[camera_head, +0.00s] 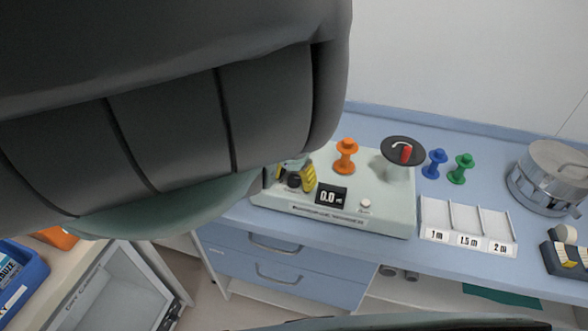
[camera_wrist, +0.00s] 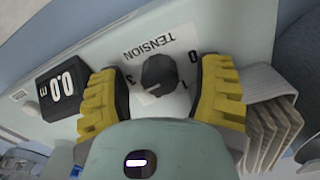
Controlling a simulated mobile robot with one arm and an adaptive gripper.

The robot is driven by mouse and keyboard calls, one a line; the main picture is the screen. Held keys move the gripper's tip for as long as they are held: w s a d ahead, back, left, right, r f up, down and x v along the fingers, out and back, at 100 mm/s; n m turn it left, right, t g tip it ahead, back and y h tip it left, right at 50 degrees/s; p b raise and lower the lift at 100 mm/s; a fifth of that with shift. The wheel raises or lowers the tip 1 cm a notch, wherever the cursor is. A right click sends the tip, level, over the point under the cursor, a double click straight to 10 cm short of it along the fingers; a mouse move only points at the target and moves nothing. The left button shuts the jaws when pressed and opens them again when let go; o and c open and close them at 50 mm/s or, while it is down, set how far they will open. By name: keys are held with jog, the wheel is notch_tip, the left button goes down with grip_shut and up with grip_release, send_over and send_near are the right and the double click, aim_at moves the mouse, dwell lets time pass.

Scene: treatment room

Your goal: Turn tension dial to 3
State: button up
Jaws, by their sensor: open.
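The black tension dial (camera_wrist: 159,75) sits on a pale green machine (camera_head: 393,216), below the upside-down word TENSION in the wrist view. The numbers 0, 1 and 3 show around it; a 2 is not visible. A short white mark shows on the dial's lower part; its exact setting is hard to read. My gripper (camera_wrist: 160,97) is open, with one yellow-padded finger on each side of the dial and a visible gap on both sides. In the head view my gripper (camera_head: 296,176) is at the machine's left end, partly hidden by my arm.
The machine's display (camera_head: 331,195) reads 0.0. An orange spool (camera_head: 345,155) and a dark disc with a red handle (camera_head: 404,150) stand on the machine. Blue (camera_head: 435,163) and green (camera_head: 461,168) spools, a labelled white tray (camera_head: 463,244) and a metal pot (camera_head: 550,178) are farther right.

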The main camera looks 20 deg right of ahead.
aim_at(294, 177)
jog(key=n, duration=0.4)
jog(key=shift+r+n+p, duration=0.1)
jog(key=shift+n+p, duration=0.2)
jog(key=shift+p, duration=0.1)
jog(key=n+p, duration=0.1)
jog(key=n, duration=0.4)
jog(key=n+p, duration=0.2)
jog(key=n, duration=0.1)
jog(key=shift+n, duration=0.4)
jog(key=n+p, duration=0.1)
jog(key=n, duration=0.4)
jog(key=shift+n, duration=0.3)
jog(key=shift+r, duration=2.45)
notch_tip(294, 177, up, 11)
jog(key=p, duration=0.2)
jog(key=shift+p, duration=0.35)
jog(key=shift+f, duration=0.1)
